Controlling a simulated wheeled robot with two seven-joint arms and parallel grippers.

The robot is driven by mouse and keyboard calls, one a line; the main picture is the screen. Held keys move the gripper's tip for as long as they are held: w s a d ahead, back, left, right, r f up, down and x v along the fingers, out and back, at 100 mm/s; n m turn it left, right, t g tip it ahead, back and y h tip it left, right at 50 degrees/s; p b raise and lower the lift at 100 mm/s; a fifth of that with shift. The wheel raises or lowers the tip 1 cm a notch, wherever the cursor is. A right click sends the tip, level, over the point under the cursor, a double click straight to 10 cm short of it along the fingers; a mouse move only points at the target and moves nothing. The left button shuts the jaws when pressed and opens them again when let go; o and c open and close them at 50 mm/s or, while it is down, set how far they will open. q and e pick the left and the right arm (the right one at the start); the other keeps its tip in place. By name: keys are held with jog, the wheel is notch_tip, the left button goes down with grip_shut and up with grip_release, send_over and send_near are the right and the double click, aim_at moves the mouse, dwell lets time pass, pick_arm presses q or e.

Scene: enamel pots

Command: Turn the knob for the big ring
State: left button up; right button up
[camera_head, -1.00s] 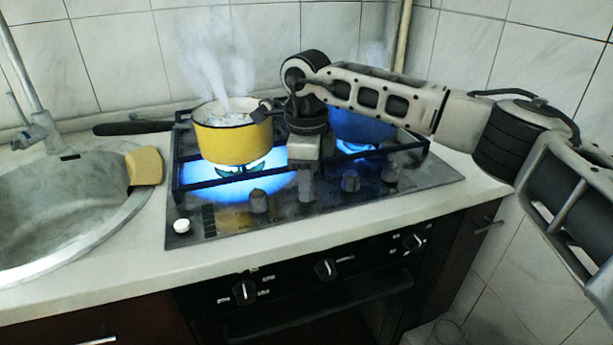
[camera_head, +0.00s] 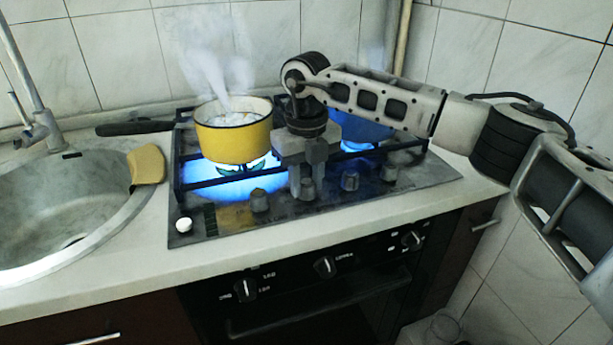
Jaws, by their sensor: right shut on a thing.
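My right gripper (camera_head: 305,178) points straight down over the front of the hob (camera_head: 232,222). It is shut on a dark knob (camera_head: 306,190), the second from the left in the hob's front row. The fingers hide part of this knob. A steaming yellow pot (camera_head: 232,140) stands on the left ring, with a blue flame (camera_head: 230,172) under it. A blue pot (camera_head: 362,130) stands on the right ring, partly hidden by my right arm, with a blue flame (camera_head: 355,147) under it. My left gripper is not in view.
Other hob knobs are close by: one to the left (camera_head: 259,200) and two to the right (camera_head: 349,180). A white round piece (camera_head: 183,225) is at the hob's front left. A sink (camera_head: 60,215) with a yellow sponge (camera_head: 147,165) lies left. Oven knobs (camera_head: 325,266) are below the counter.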

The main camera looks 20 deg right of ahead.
jog(key=m, duration=0.5)
jog(key=shift+m+p, duration=0.35)
jog(key=shift+m, duration=0.05)
jog(key=m, duration=0.3)
pick_arm(q)
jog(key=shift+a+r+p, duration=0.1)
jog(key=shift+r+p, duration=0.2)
jog(key=shift+p, duration=0.05)
pick_arm(e)
jog(key=shift+m, duration=1)
jog(key=o, duration=1)
notch_tip(320, 180, up, 16)
